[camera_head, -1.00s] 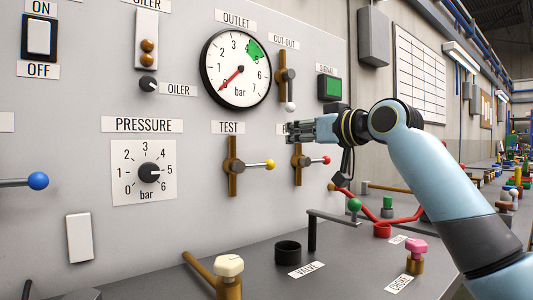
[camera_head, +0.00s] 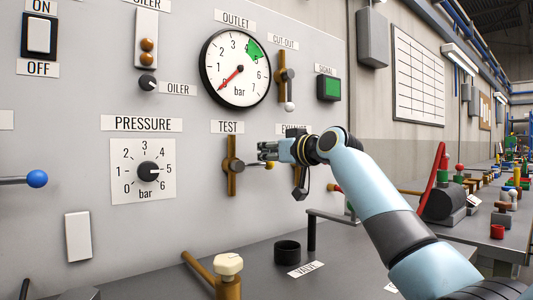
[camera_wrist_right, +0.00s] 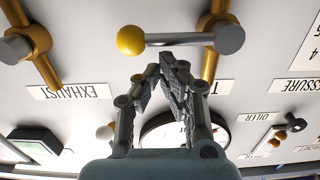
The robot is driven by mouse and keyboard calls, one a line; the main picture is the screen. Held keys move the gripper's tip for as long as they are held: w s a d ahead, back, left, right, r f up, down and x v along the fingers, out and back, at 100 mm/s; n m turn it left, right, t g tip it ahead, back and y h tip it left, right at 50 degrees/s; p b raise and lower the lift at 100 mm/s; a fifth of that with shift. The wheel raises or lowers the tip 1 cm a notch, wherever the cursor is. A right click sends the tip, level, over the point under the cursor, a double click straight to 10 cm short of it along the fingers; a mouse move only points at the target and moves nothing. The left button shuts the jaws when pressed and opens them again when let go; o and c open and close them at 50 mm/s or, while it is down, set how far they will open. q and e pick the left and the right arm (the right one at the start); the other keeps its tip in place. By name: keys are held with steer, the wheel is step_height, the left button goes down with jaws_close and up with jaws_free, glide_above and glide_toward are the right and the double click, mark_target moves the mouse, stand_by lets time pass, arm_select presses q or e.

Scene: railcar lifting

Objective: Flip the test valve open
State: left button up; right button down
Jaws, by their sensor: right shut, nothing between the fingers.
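The test valve (camera_head: 232,178) is a brass vertical pipe on the grey panel under the TEST label. Its lever points right, level, with a yellow ball at the end. In the head view my right gripper (camera_head: 264,151) is beside the valve, just above the lever, and hides part of the ball. In the right wrist view, which looks upside down, the yellow ball (camera_wrist_right: 131,40) and lever (camera_wrist_right: 180,39) lie just beyond the fingertips of my right gripper (camera_wrist_right: 160,70). The fingers are shut and empty. I cannot tell whether they touch the lever. My left gripper is not in view.
The exhaust valve (camera_head: 300,182) stands close to the right, partly behind my gripper. The outlet gauge (camera_head: 236,69) is above, its red needle near zero. The cut-out valve (camera_head: 286,80) is at upper right. The pressure knob (camera_head: 148,172) is at left.

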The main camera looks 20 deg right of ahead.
steer(key=shift+d+f+m+p, duration=0.2)
steer(key=shift+f+m+p, duration=0.2)
steer(key=shift+m, duration=0.3)
steer(key=s+a+f+m+y+p, duration=0.1)
steer(key=a+f+m+p, duration=0.2)
steer(key=f+m, duration=0.6)
steer(key=shift+a+f+m+p, duration=0.25)
steer(key=shift+m+p, duration=0.55)
steer(key=shift+m, duration=3)
steer(key=shift+s+a, duration=0.1)
